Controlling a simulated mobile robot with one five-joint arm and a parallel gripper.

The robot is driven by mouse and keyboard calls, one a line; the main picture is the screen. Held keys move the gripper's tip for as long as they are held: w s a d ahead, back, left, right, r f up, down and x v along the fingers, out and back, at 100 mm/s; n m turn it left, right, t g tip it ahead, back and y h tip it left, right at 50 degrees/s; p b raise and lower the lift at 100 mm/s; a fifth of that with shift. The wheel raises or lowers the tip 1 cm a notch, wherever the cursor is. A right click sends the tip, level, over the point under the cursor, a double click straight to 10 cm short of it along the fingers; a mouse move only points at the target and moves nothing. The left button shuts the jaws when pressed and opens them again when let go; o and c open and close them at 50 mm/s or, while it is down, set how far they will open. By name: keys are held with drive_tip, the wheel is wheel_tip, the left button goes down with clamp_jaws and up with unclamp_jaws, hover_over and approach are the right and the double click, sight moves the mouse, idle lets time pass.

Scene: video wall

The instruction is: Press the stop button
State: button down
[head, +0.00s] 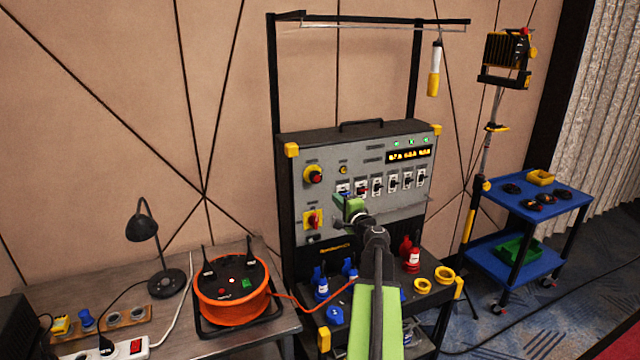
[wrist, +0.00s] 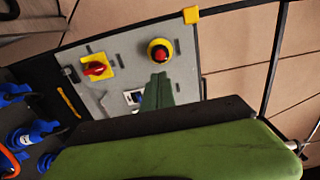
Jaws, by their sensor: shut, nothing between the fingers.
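The stop button (head: 314,174) is a red mushroom head on a yellow round base, at the upper left of the grey control panel (head: 345,225). In the wrist view the stop button (wrist: 160,52) shows at upper middle, unobstructed. My gripper (head: 348,207) is shut and empty, in front of the panel. In the head view it is to the right of and lower than the button. In the wrist view its green fingertips (wrist: 160,82) appear just below the button in the picture. I see no contact with the button; the exact gap to the panel cannot be told.
A red rotary switch on a yellow plate (head: 313,220) sits below the button. A row of breakers (head: 392,184) runs right of it, partly behind my gripper. An orange cable reel (head: 233,303) stands on the left bench. A blue cart (head: 535,205) stands at right.

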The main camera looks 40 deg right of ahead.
sight(318, 179)
drive_tip(key=x, duration=1.4)
drive_tip(key=shift+a, duration=0.1)
